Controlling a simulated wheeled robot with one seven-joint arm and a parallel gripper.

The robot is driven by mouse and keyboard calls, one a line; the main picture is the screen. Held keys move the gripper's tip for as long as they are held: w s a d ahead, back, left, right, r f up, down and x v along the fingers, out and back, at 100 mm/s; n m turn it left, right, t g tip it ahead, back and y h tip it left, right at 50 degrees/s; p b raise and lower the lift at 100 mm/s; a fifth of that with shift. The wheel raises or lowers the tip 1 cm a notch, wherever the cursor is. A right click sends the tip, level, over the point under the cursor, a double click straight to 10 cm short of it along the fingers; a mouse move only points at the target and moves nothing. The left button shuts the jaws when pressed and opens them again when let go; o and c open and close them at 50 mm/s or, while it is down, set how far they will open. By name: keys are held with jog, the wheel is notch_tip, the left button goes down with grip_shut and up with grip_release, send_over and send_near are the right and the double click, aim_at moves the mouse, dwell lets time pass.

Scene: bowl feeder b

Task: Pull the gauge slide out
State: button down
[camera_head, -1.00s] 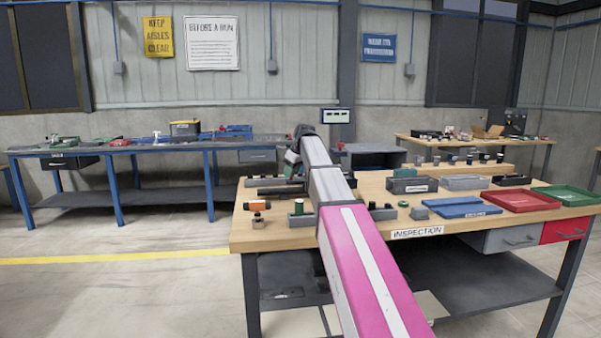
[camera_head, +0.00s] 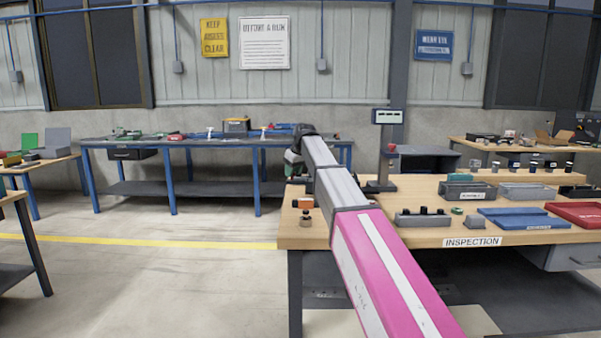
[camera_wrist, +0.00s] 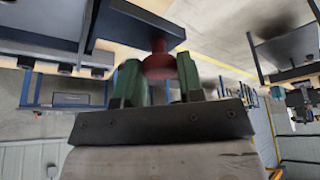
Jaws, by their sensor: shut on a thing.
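In the wrist view my gripper (camera_wrist: 157,80) has its two green fingers shut on a red knob (camera_wrist: 158,64). In the head view my gripper (camera_head: 293,165) is at the left end of the inspection bench, mostly behind my arm; the held knob is hidden there. I cannot tell how far the slide is out.
The inspection bench (camera_head: 370,240) carries grey bins (camera_head: 468,190), a block with dark pegs (camera_head: 422,218), blue trays (camera_head: 525,220) and a red tray (camera_head: 580,213). Floor (camera_head: 170,270) to the left is open.

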jog(key=shift+a, duration=0.3)
jog(key=c, duration=0.8)
grip_release()
jog(key=shift+a, duration=0.1)
jog(key=shift+o, duration=0.2)
jog(key=shift+r, duration=0.1)
jog(key=v, duration=1)
jog(key=shift+r, duration=0.35)
jog(key=shift+s, duration=0.15)
